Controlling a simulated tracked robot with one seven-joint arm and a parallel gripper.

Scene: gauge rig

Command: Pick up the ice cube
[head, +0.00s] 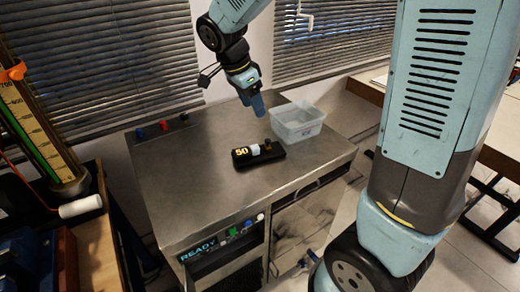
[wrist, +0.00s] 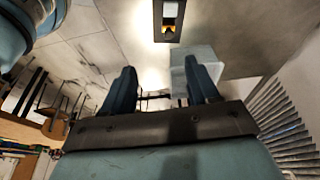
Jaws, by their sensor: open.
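The holder lies on the steel worktop. In the wrist view the pale cube (wrist: 170,10) shows on the dark holder (wrist: 158,24) at the top edge. My gripper (head: 258,105) hangs above the worktop, behind and apart from the cube in the head view. In the wrist view both fingers of my gripper (wrist: 162,88) are spread with nothing between them.
A clear plastic tub (head: 298,124) stands on the worktop right of the holder. Red, blue and black small items (head: 163,126) sit at its back left edge. The worktop (head: 190,185) is bare left of the holder. A display reading READY (head: 198,250) is on the cabinet front.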

